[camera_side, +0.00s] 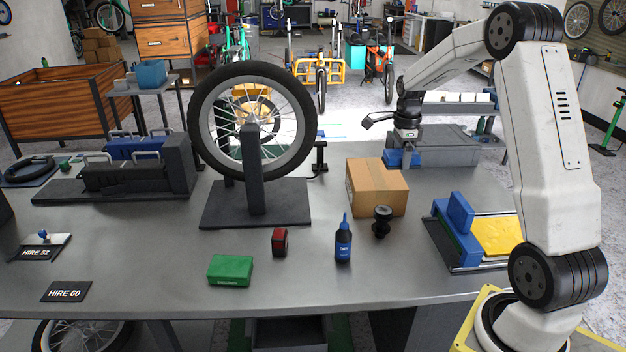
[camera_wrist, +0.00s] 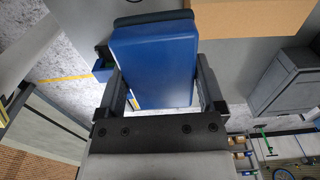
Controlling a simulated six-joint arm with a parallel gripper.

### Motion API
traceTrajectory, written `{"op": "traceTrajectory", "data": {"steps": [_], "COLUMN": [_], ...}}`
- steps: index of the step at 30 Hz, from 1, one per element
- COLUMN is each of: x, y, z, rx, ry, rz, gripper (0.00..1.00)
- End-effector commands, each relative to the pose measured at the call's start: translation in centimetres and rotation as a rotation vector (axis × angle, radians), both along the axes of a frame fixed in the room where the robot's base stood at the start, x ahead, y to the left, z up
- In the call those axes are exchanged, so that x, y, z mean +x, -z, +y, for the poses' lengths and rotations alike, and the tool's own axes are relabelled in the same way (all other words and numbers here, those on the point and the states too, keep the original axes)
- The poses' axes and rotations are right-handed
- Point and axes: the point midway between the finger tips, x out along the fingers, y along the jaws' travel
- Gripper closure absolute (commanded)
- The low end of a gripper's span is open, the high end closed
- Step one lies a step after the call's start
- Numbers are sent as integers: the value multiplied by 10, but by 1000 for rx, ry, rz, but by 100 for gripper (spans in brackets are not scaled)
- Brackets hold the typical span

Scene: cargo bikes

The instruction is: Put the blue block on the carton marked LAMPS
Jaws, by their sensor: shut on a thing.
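My gripper (camera_side: 407,146) is shut on the blue block (camera_side: 393,158), behind and slightly right of the brown carton in the side view. In the wrist view the blue block (camera_wrist: 153,62) fills the space between the two fingers (camera_wrist: 155,85). The brown cardboard carton (camera_side: 366,190) stands closed on the grey bench, and no LAMPS marking is readable on the faces I see. Part of the carton (camera_wrist: 250,18) shows at the top right of the wrist view, beside the block. The gap between block and bench is hard to judge.
A grey case (camera_side: 450,150) stands behind my gripper. A bike wheel on a stand (camera_side: 254,190) is left of the carton. A blue-and-yellow fixture (camera_side: 458,215) is at right.

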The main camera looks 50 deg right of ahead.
Motion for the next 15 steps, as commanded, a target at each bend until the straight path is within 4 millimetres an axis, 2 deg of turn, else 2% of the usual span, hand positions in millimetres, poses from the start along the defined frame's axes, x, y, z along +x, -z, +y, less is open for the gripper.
{"op": "traceTrajectory", "data": {"steps": [9, 15], "x": [33, 48], "y": [18, 39], "z": [-21, -30], "rx": [0, 1], "ry": [0, 0], "rz": [0, 1], "gripper": [78, 78]}}
